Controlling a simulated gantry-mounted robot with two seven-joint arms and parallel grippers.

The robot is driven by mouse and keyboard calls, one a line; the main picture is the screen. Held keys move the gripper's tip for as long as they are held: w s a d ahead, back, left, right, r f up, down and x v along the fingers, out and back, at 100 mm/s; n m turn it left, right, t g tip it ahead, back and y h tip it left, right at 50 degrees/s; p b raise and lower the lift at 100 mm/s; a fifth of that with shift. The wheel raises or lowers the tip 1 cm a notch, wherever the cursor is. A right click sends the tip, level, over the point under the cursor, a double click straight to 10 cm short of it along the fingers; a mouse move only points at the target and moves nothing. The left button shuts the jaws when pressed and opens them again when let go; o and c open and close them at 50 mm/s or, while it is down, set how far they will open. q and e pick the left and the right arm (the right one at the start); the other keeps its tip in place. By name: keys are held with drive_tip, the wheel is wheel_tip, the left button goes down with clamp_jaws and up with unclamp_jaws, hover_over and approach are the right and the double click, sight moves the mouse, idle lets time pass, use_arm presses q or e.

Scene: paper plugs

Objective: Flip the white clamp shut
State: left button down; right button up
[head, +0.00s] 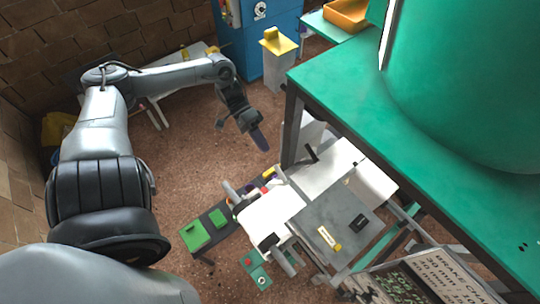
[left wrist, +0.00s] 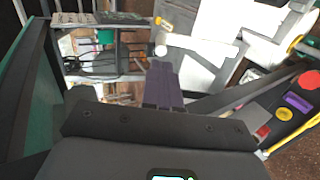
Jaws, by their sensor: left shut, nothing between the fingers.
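My left gripper (head: 259,139) hangs over open floor, above and to the left of a white and grey machine (head: 270,214) in the head view. Its dark purple fingers are together and empty, and show end-on in the left wrist view (left wrist: 162,84). The machine's white panels (left wrist: 208,30) lie beyond the fingertips there. A pale rounded bar (head: 232,191) sticks up at the machine's left side; I cannot tell whether it is the white clamp. The fingers look apart from the machine. My right gripper is not in view.
A green-topped table (head: 345,95) with a large green cylinder (head: 465,80) stands at the right. A dark narrow bench (head: 215,222) with green blocks is left of the machine. A white pedestal with a yellow top (head: 278,40) stands behind.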

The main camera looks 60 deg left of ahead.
use_arm(q)
drive_tip(key=shift+x, duration=2.45)
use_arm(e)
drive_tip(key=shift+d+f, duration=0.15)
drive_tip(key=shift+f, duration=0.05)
use_arm(q)
drive_tip(key=shift+w, duration=0.1)
drive_tip(key=shift+a, duration=0.1)
